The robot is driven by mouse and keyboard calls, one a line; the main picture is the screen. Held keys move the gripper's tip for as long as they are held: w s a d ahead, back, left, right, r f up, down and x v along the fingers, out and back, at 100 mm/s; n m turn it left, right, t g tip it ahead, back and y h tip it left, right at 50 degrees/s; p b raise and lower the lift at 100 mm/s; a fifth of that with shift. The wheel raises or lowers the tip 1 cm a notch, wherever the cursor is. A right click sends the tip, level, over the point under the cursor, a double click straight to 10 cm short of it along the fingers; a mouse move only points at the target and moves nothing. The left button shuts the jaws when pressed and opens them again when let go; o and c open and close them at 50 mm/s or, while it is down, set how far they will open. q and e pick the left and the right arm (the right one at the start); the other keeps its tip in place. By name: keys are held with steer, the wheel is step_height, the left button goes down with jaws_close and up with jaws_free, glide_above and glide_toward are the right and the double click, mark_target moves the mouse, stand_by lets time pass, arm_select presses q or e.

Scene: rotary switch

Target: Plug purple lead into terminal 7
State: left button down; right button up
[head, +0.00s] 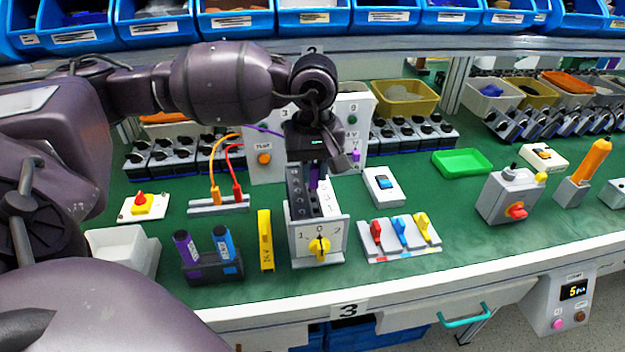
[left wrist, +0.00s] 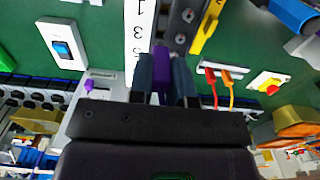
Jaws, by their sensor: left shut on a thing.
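My left gripper (head: 318,168) points down over the rear of the rotary switch's body. In the left wrist view its dark fingers (left wrist: 161,80) are shut on the purple lead's plug (left wrist: 159,72). The dark terminal strip (left wrist: 183,22) runs away beyond the plug, beside a white strip with printed numbers (left wrist: 140,30). The plug is at the strip's near end; its tip is hidden, so I cannot tell whether it is in a terminal. In the head view the rotary switch (head: 319,262) has a yellow knob (head: 319,247). The purple wire (head: 262,129) arches behind my gripper.
Orange and red leads (head: 226,170) stand in a grey rail on the left. A grey panel (head: 262,172) stands behind, with a purple plug (head: 356,155) on its right. A yellow block (head: 265,240) and colored levers (head: 400,232) flank the switch.

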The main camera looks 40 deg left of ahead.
arm_select(q)
step_height(320, 180, up, 15)
steer(key=p, duration=0.2)
steer(key=n+p, duration=0.1)
steer(key=p, duration=0.3)
glide_toward(314, 166)
steer(key=w+a+f, duration=0.1)
steer(key=a+f, duration=0.2)
steer(key=a, duration=0.1)
steer(key=shift+m, duration=0.5)
steer(key=w+f, duration=0.1)
steer(key=f, duration=0.1)
steer(key=w+f+b, duration=0.1)
steer(key=f, duration=0.1)
steer(key=w+f+b, duration=0.1)
steer(key=f, duration=0.2)
steer(key=shift+a, duration=0.35)
steer(key=shift+f, duration=0.4)
steer(key=shift+f+b, duration=0.25)
steer(key=shift+b, duration=0.1)
steer(key=shift+f, duration=0.15)
arm_select(e)
steer(key=r, duration=0.3)
steer(key=shift+w, duration=0.2)
